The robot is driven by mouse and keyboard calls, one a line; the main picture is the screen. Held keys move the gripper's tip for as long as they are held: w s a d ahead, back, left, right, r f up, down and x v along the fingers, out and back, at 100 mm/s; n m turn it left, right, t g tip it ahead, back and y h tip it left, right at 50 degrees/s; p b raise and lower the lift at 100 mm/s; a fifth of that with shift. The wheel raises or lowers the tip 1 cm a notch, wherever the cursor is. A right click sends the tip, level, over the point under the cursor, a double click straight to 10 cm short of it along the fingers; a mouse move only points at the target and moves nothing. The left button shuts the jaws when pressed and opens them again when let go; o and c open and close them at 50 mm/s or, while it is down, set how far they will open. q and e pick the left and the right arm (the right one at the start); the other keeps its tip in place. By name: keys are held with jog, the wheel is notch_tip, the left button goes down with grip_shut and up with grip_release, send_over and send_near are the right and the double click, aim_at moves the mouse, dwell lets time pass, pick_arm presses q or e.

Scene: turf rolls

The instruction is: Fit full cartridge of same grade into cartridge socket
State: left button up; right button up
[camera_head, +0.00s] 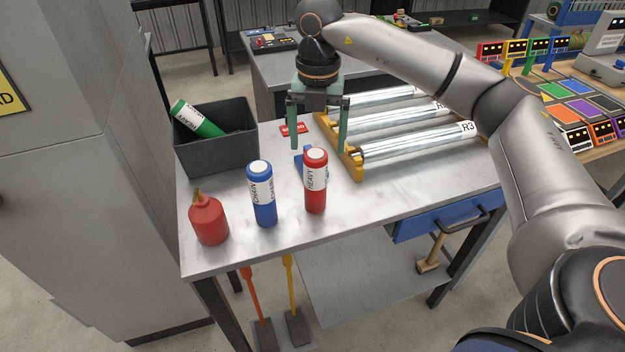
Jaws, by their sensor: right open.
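A red cartridge (316,194) labelled HEAVY stands upright on the metal bench. A blue cartridge (264,212) labelled CHAIN stands upright to its left. A green cartridge (199,122) leans inside the dark grey bin (218,155); its label is hard to read. A small blue part (299,157) shows behind the red cartridge; mostly hidden, I cannot tell whether it is the socket. My right gripper (318,146) is open with its fingers pointing down, behind and above the red cartridge, with nothing visible between them. My left gripper is out of view.
A red oil can (208,220) stands at the bench's front left. Several shiny rollers, one marked R3 (418,143), lie in a yellow frame (352,163) at the right. A small red label (293,129) is behind.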

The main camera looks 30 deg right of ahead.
aim_at(316, 173)
jog(key=f, duration=0.5)
jog(key=f+p, duration=0.1)
jog(key=f, duration=0.2)
jog(key=shift+s+a+f, duration=0.15)
jog(key=shift+a+f, duration=0.1)
grip_shut()
dwell(0.5)
jog(key=shift+r, duration=0.1)
